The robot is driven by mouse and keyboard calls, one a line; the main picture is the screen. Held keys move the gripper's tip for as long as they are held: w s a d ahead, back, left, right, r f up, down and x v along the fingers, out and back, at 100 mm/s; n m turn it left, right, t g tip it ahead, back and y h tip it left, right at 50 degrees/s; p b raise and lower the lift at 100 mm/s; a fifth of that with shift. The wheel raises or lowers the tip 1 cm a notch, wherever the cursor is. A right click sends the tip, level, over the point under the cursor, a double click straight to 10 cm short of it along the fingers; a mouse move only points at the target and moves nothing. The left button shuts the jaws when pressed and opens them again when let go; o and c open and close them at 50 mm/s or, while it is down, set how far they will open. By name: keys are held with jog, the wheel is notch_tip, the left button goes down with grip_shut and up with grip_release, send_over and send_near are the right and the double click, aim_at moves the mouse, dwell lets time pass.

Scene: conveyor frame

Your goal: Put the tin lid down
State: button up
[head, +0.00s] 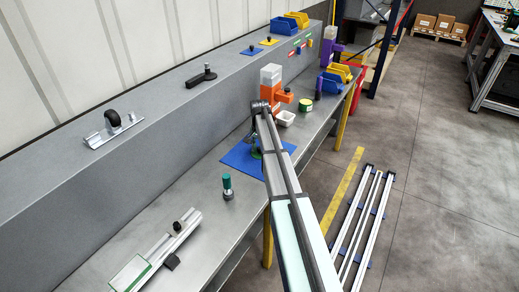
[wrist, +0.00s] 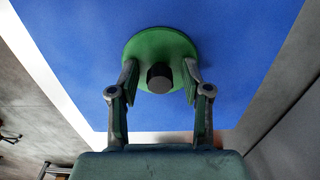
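The tin lid is a green disc (wrist: 150,43) with a black knob (wrist: 160,77), seen in the wrist view over the blue mat (wrist: 70,50). It seems to lie flat on the mat. My gripper (wrist: 161,70) has its fingers apart on either side of the knob, with a gap on both sides. In the head view my arm covers part of the blue mat (head: 236,158), and my gripper (head: 254,143) is low over it. Only a sliver of the green lid (head: 257,154) shows there.
A green-topped cylinder (head: 227,186) stands on the bench left of the mat. A white tray (head: 285,118), a small green-and-yellow tin (head: 305,106) and an orange device (head: 272,95) stand beyond it. An aluminium rail fixture (head: 160,250) lies at the near end.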

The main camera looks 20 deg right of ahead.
notch_tip(320, 180, up, 12)
jog(key=b, duration=0.4)
jog(key=shift+r, duration=0.2)
dwell(0.5)
